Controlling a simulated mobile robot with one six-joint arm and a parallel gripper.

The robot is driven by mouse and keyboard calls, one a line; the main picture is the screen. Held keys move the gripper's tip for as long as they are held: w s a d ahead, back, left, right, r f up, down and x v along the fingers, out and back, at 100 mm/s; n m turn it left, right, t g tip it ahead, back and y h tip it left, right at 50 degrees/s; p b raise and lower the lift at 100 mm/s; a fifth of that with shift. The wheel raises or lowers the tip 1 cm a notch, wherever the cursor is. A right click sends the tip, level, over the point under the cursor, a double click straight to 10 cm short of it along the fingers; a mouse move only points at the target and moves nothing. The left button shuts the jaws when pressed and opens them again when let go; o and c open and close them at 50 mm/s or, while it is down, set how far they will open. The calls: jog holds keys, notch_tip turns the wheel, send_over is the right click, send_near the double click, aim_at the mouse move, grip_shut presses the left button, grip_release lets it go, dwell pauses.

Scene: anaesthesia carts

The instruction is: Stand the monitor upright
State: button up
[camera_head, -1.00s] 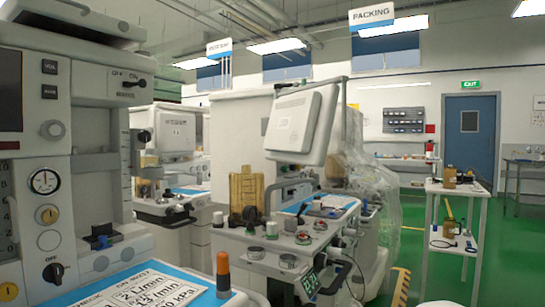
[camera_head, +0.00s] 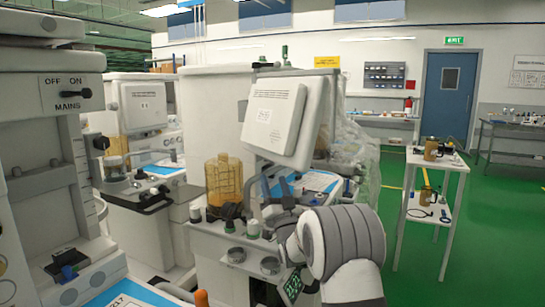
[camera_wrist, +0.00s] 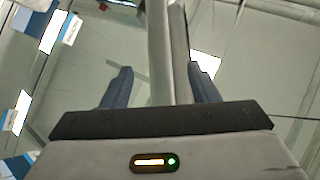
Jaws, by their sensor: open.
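The monitor (camera_head: 272,115) is a white panel with a printed label on its back, leaning over the anaesthesia cart's worktop in the head view. Its top is tilted to one side. My gripper (camera_head: 277,190) is at its lower edge, partly hidden by my own wrist. In the wrist view my gripper (camera_wrist: 160,88) is open, with a blue-grey finger on each side. The monitor's edge (camera_wrist: 158,45) rises as a pale strip with a darker strip between the fingers. I cannot tell whether either finger touches it.
Below the monitor, the cart worktop holds an amber canister (camera_head: 223,180) and several small round pots. Another cart with a MAINS switch (camera_head: 65,92) stands close on the left. A small white side table (camera_head: 435,160) stands at the right, with open green floor (camera_head: 490,240) around it.

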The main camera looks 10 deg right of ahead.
jog(key=d+x, duration=0.1)
jog(key=x, duration=0.6)
jog(key=shift+a+p, duration=0.3)
jog(key=shift+r, duration=0.15)
grip_shut()
